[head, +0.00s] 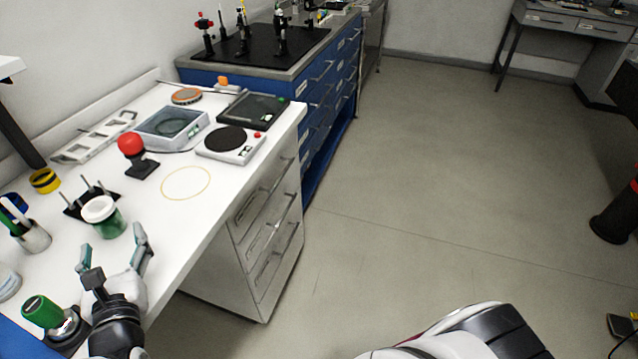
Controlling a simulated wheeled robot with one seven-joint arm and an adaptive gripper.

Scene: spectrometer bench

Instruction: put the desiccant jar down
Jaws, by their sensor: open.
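The desiccant jar (106,219) is a small jar with a white lid and green contents. It stands upright on the white bench (168,234), left of the bench's front edge. My gripper (112,250) is open, with one finger on each side and nearer to me than the jar. Nothing shows between the fingertips. Whether a finger touches the jar I cannot tell.
A black pronged stand (86,201) is close behind the jar. A pen cup (35,238) is to its left, and a green-topped tool (42,312) is left of my gripper. A red-balled stand (133,150) and a hotplate (230,143) are farther back. A thin ring outline (186,184) encloses bare bench.

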